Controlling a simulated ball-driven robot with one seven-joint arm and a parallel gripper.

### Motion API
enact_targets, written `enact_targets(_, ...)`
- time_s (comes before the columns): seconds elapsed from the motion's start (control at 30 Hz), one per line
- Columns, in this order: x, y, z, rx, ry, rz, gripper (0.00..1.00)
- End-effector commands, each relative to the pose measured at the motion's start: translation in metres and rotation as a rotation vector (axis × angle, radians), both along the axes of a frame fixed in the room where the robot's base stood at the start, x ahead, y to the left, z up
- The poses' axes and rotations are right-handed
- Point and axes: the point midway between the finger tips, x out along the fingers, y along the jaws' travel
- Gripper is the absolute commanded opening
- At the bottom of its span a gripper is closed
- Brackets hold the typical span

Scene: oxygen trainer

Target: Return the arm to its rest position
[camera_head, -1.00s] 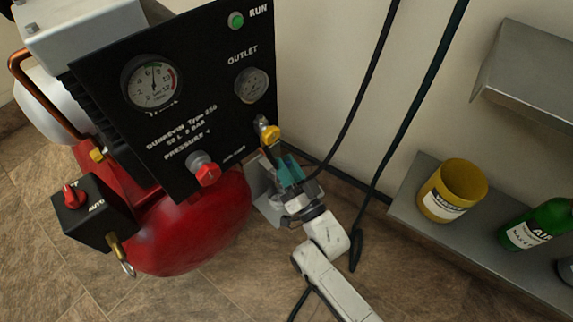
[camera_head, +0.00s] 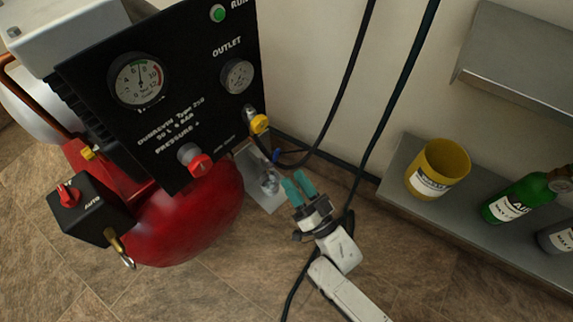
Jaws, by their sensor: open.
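My gripper (camera_head: 298,186) has two teal fingers standing apart with nothing between them. It is open and points up and left, in front of the floor below the compressor panel (camera_head: 165,105). My white arm reaches it from the bottom right. The fingertips are apart from the yellow outlet fitting (camera_head: 259,124) on the panel. A small blue piece (camera_head: 276,156) shows at the end of a dark hose, just above the fingers. A metal plate (camera_head: 252,170) is partly visible behind and left of the gripper.
The red compressor tank (camera_head: 190,215), with a red knob (camera_head: 198,164) on its panel, fills the left. A grey shelf (camera_head: 400,170) on the right bears a yellow cup (camera_head: 437,170) and a green bottle (camera_head: 518,200). Dark hoses (camera_head: 345,95) hang behind. Tiled floor is clear below the tank.

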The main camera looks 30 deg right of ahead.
Motion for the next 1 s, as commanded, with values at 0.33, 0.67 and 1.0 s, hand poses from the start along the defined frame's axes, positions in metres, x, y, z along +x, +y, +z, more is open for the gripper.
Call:
enact_targets(0.33,-0.015,-0.002,-0.006,0.000,-0.001,0.001,0.43)
enact_targets(0.67,-0.015,-0.002,-0.005,0.000,-0.001,0.001,0.43)
enact_targets(1.0,-0.003,-0.005,-0.011,-0.045,0.107,-0.011,0.43)
